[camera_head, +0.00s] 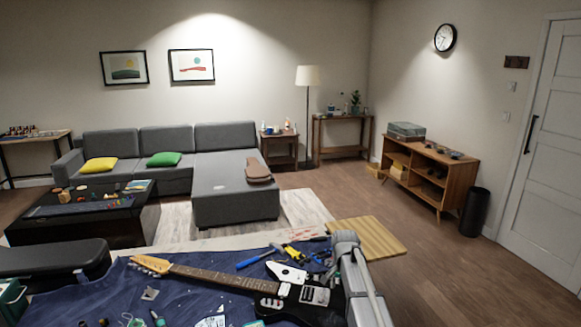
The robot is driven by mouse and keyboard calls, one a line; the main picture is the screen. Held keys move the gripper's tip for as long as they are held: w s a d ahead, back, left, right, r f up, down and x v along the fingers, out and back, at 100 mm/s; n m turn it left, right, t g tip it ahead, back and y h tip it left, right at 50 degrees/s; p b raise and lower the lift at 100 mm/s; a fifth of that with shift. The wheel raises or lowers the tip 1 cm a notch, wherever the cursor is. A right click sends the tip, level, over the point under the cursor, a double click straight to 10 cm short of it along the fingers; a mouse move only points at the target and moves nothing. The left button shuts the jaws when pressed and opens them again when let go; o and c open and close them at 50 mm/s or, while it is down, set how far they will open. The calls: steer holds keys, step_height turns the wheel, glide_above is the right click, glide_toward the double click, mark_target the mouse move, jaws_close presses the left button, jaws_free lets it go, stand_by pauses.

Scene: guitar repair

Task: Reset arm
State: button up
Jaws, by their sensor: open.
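Part of my own grey arm (372,290) rises at the lower right of the workbench, over the right end of the guitar. Its bent top stands in front of the wooden board. My gripper cannot be made out; it is out of frame or hidden behind the arm.
An electric guitar (215,277) with a dark body lies on a blue cloth (130,295) on the bench. A black case (55,258) is at left. Open wooden floor (465,275) lies at right.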

steer(key=s+n, duration=0.8)
steer(key=s, duration=1.6)
steer(key=shift+s+d+f+b, duration=0.15)
steer(key=shift+d+f+b, duration=0.05)
steer(key=shift+f+b, duration=0.1)
